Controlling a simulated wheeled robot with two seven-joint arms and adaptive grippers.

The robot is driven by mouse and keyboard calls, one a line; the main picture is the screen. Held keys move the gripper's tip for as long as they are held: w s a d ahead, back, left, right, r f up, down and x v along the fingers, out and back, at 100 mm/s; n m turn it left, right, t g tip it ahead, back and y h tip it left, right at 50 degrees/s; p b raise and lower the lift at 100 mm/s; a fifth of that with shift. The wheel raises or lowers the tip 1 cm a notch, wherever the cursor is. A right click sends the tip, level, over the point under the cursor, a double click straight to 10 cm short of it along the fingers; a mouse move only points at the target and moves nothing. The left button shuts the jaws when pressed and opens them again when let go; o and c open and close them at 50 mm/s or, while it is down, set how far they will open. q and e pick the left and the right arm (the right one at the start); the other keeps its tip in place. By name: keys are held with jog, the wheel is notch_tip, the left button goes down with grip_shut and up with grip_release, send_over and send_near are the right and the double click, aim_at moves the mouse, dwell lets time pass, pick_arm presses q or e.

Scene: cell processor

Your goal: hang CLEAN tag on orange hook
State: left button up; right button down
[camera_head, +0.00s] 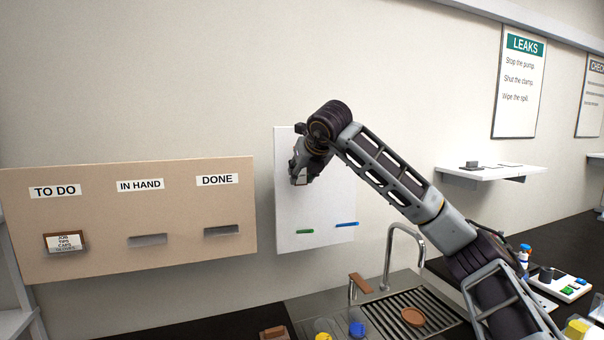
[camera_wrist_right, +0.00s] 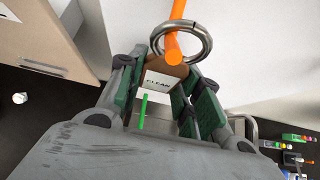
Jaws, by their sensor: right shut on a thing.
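In the right wrist view, the CLEAN tag (camera_wrist_right: 158,82) is a small white and brown tag with a metal ring (camera_wrist_right: 207,47) at its top. My right gripper (camera_wrist_right: 160,108) is shut on the tag. The orange hook (camera_wrist_right: 178,10) comes in from the top, and its rounded end overlaps the ring's opening. I cannot tell whether it passes through the ring. In the head view my right gripper (camera_head: 299,172) is in front of the white board (camera_head: 330,205) and hides the hook; the tag is not clear there. My left gripper is not in view.
A green bar (camera_head: 305,232) and a blue bar (camera_head: 346,224) are low on the white board. A beige panel (camera_head: 120,205) with TO DO, IN HAND and DONE labels is at left. A sink tap (camera_head: 390,250) and drain rack (camera_head: 430,310) are below.

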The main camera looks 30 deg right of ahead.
jog(key=shift+f, duration=0.3)
dwell(0.5)
jog(key=c, duration=0.9)
grip_release()
jog(key=shift+o, duration=0.2)
jog(key=o, duration=0.4)
jog(key=shift+o, duration=0.2)
jog(key=shift+r, duration=0.1)
jog(key=v, duration=0.7)
jog(key=shift+s, duration=0.1)
dwell(1.0)
